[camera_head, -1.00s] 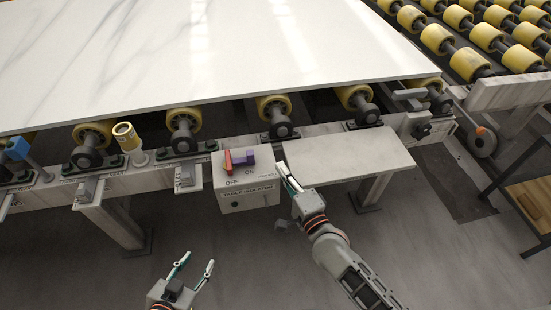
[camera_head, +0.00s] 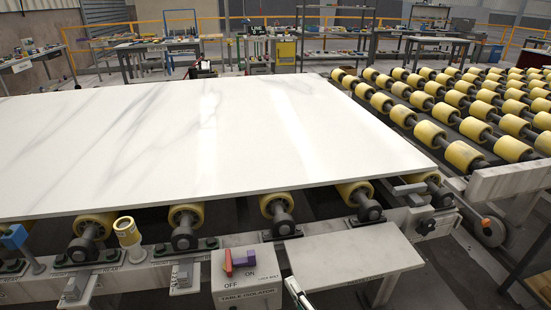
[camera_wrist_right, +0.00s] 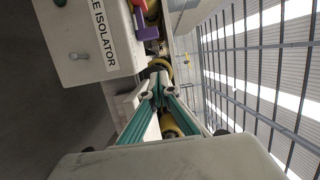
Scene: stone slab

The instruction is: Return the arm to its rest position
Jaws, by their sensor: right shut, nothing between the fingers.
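My right gripper (camera_head: 297,292) shows only as its fingers at the bottom edge of the head view, just right of the table isolator box (camera_head: 246,284). In the right wrist view the two fingertips (camera_wrist_right: 158,88) meet, shut with nothing between them. The grey box (camera_wrist_right: 80,22) with its "ISOLATOR" label is on the left there, beside the fingers. The box carries a red and purple switch handle (camera_head: 243,259); its purple part (camera_wrist_right: 148,33) also shows in the wrist view. The rest of the right arm is hidden below the head view. My left gripper is not in view.
A large white marble slab (camera_head: 200,140) lies on yellow rollers (camera_head: 186,214). A pale stone shelf (camera_head: 350,256) juts out right of the box, close to the right gripper. More yellow rollers (camera_head: 464,155) stand at right. Workbenches (camera_head: 155,45) and a yellow rail are far behind.

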